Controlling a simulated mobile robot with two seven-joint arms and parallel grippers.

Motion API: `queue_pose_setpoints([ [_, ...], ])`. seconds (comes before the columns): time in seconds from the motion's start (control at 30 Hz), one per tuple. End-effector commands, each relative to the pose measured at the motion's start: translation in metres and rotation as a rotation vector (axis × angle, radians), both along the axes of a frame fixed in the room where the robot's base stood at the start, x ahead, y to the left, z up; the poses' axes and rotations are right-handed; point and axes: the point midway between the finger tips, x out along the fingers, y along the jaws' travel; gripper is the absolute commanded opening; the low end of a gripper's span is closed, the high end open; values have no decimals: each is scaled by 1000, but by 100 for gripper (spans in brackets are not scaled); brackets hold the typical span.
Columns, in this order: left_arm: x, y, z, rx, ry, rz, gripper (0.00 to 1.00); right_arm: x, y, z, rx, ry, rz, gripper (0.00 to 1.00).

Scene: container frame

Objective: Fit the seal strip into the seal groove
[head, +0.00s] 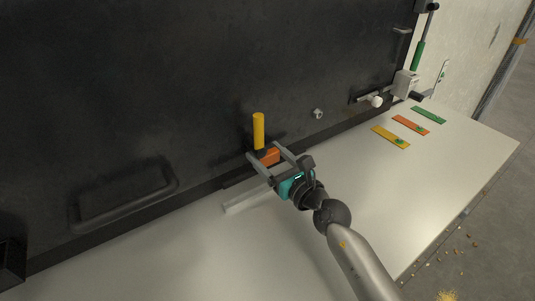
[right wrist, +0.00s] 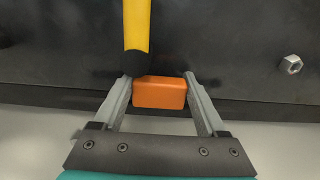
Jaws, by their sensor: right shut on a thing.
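My right gripper (head: 262,156) is at the foot of the dark panel, with its fingers shut on the two ends of an orange block (head: 269,156). The block also shows between the fingertips in the right wrist view (right wrist: 160,93), level and close against the panel. I cannot tell for sure that this block is the seal strip. A dark band (right wrist: 60,97) runs along the panel's foot behind it; whether it is the seal groove is unclear. My left gripper is out of view.
A yellow handle (head: 258,130) with a black end stands by the left fingertip. A pale bar (head: 247,200) lies left of my gripper. A hex nut (head: 318,113) sits on the dark panel (head: 150,80). Yellow, orange and green plates (head: 428,115) lie at right on the pale table (head: 440,180).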

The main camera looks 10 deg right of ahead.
Motion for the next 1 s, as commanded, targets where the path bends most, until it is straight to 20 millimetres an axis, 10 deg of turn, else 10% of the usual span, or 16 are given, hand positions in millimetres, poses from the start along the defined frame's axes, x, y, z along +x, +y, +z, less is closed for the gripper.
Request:
queue_pose_setpoints([
  [1.0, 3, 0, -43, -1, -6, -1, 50, 0, 0, -49, -1, -1, 0, 16],
])
